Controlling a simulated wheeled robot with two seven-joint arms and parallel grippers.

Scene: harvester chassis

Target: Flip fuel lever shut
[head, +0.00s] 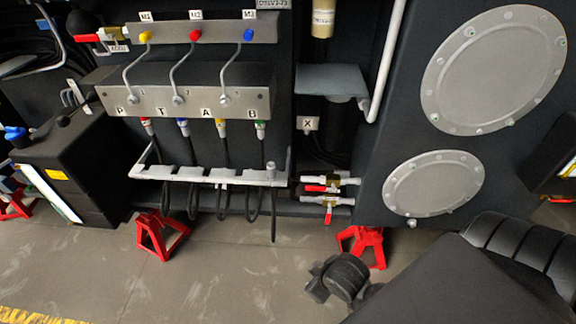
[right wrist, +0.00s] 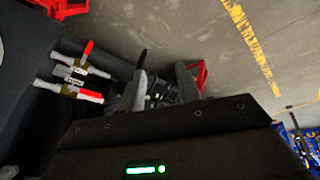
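Two small valves with red levers sit on white pipe stubs low on the chassis. In the head view the upper red lever (head: 316,188) lies along its pipe, and the lower red lever (head: 328,215) points down, across its pipe. In the right wrist view these show as one lever along its pipe (right wrist: 90,97) and one standing out (right wrist: 88,47). I cannot read which is the fuel lever. My right gripper (head: 316,280) is below the valves, near the floor; its fingers (right wrist: 161,76) are apart, touching neither lever. My left gripper is out of view.
A red stand (head: 367,246) is close beside my right gripper. Another red stand (head: 160,234) is further left. A white bracket (head: 210,174) with hanging black hoses is left of the valves. Round cover plates (head: 433,183) are to the right. The floor in front is clear.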

